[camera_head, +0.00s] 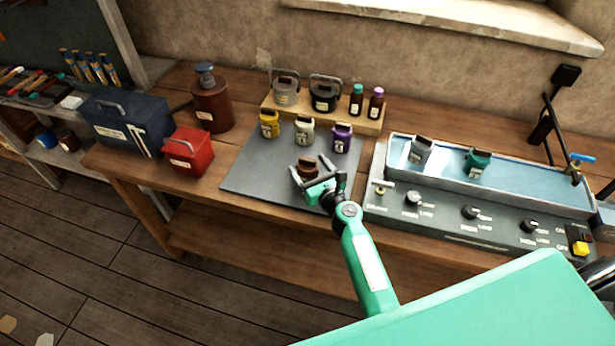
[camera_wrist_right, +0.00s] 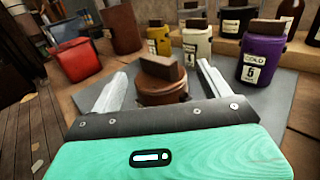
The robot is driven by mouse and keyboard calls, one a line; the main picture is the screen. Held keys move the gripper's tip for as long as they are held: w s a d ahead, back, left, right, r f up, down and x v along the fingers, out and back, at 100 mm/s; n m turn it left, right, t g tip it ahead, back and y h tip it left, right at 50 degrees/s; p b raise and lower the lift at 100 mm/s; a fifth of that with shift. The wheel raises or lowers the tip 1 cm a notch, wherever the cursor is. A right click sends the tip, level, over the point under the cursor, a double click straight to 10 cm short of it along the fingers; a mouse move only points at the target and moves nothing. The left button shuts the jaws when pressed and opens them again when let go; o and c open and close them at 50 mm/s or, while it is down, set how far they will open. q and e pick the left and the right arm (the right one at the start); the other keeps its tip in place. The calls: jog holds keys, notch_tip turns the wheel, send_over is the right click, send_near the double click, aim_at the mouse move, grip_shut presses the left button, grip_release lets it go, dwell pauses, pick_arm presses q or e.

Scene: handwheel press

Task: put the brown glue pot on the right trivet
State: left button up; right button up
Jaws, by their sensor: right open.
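The brown glue pot (camera_head: 307,166) stands on the dark grey mat, near its front. In the right wrist view the brown pot (camera_wrist_right: 163,82) has a dark block-like top and sits between the fingers. My right gripper (camera_head: 316,171) is open, with one finger on each side of the pot; I cannot tell whether either touches it. No trivet can be made out. A whitish pot (camera_head: 420,151) and a teal pot (camera_head: 478,162) stand in the long water bath (camera_head: 530,197) to the right. My left gripper is not in view.
Yellow (camera_head: 269,124), cream (camera_head: 304,130) and purple (camera_head: 342,138) pots stand behind the brown pot. A wooden riser (camera_head: 268,105) holds jars and bottles. A red box (camera_head: 188,151) is left of the mat (camera_head: 250,170).

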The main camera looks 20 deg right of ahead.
jog(key=c, duration=1.4)
grip_shut()
jog(key=shift+r, duration=0.2)
